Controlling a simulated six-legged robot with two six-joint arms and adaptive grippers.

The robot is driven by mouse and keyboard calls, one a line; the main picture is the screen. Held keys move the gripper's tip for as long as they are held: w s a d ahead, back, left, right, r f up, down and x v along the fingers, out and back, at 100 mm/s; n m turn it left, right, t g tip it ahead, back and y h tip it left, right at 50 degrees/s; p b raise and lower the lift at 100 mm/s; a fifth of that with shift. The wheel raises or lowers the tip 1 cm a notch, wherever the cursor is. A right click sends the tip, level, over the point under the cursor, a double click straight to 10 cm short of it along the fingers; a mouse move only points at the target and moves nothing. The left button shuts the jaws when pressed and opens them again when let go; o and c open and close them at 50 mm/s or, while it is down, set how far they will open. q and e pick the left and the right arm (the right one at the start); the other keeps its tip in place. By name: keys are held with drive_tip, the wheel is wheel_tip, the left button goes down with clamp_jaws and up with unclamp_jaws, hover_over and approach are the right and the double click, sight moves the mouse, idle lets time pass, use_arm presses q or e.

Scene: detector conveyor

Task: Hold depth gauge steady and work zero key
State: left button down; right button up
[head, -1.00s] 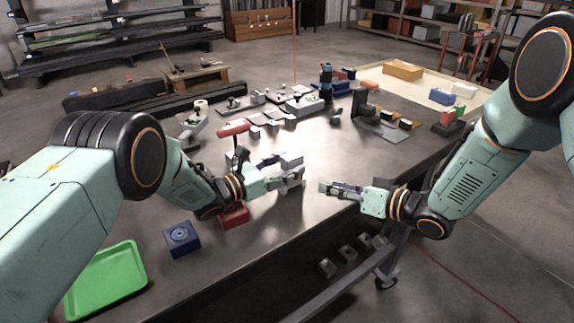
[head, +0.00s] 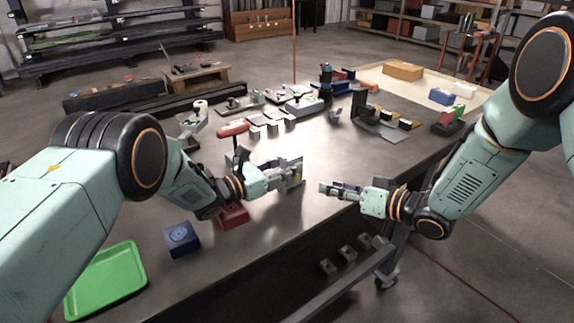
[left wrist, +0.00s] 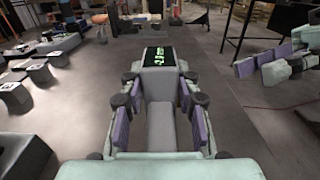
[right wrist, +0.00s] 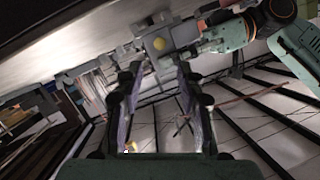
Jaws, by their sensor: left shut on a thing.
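My left gripper (head: 288,174) is shut on the grey depth gauge (head: 297,166) and holds it over the near middle of the table. In the left wrist view the gauge (left wrist: 158,85) lies between the purple pads, and its dark display shows green digits. In the right wrist view the gauge (right wrist: 152,34) is beyond my fingers, with a round yellow spot on its face that looks like a key (right wrist: 159,43). My right gripper (head: 328,188) is to the right of the gauge, apart from it. In the right wrist view its fingers (right wrist: 155,75) are parted and empty.
A red block (head: 233,216), a blue block (head: 181,239) and a green tray (head: 106,281) are at the near left. A red-handled tool (head: 234,129) stands behind my left gripper. Several grey parts line the table's back. The near table edge runs below both grippers.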

clamp_jaws()
idle(0.3)
idle(0.7)
drive_tip(key=shift+r, duration=0.1)
idle(0.5)
